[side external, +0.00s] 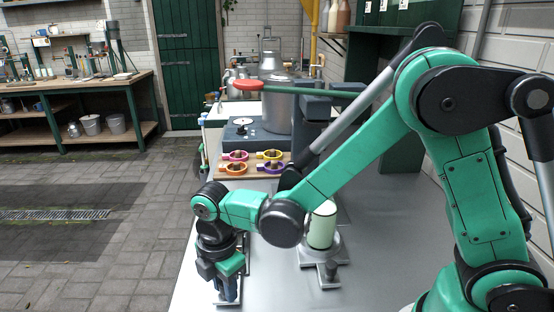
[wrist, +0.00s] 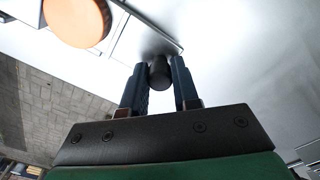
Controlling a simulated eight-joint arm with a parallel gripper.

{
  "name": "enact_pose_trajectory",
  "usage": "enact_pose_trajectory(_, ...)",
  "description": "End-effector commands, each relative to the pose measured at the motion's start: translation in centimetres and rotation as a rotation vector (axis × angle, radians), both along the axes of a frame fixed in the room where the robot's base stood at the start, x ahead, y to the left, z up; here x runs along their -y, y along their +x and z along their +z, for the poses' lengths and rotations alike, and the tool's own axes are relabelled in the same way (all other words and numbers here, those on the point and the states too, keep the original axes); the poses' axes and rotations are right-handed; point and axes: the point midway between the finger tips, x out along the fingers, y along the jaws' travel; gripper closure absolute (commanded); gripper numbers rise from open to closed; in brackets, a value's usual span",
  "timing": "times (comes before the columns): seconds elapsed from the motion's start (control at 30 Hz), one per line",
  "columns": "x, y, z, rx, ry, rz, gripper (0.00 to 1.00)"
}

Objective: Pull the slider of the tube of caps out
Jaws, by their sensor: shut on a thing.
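My gripper (side external: 228,290) points down at the near left of the metal bench top, low over a flat metal plate (side external: 246,268). In the wrist view its two blue fingers (wrist: 160,80) are closed on a dark round knob (wrist: 159,70), which stands by the end of a flat metal slider strip (wrist: 132,38). An orange round-ended cylinder (wrist: 78,18) stands at the upper left there, beside the strip. In the side view a pale green tube (side external: 321,226) stands upright on a metal base right of my gripper, with its own dark knob (side external: 331,270) in front. I cannot tell the caps themselves.
A wooden board (side external: 252,168) with several coloured rings lies behind my gripper. Behind it are a grey-blue box (side external: 245,135) and a large metal churn (side external: 285,105). A red-ended green lever (side external: 250,86) reaches across above. The bench is clear right of the green tube.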

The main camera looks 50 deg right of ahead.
Motion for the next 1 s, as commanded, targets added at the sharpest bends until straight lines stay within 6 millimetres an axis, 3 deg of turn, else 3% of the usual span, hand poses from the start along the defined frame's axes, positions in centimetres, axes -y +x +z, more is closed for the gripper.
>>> enact_pose_trajectory(0.27, -0.1, -0.1, 0.0, -0.001, 0.002, -0.001, 1.00)
enact_pose_trajectory(0.3, -0.1, -0.1, 0.0, -0.001, 0.002, -0.001, 0.63)
enact_pose_trajectory(0.37, -0.1, -0.1, 0.0, -0.001, 0.002, -0.001, 0.46)
enact_pose_trajectory(0.4, 0.0, -0.1, 0.0, -0.001, 0.002, -0.001, 0.43)
enact_pose_trajectory(0.73, 0.0, 0.0, 0.3, 0.000, 0.001, -0.001, 0.43)
enact_pose_trajectory(1.0, 0.0, -0.1, 3.7, 0.000, 0.002, -0.001, 0.43)
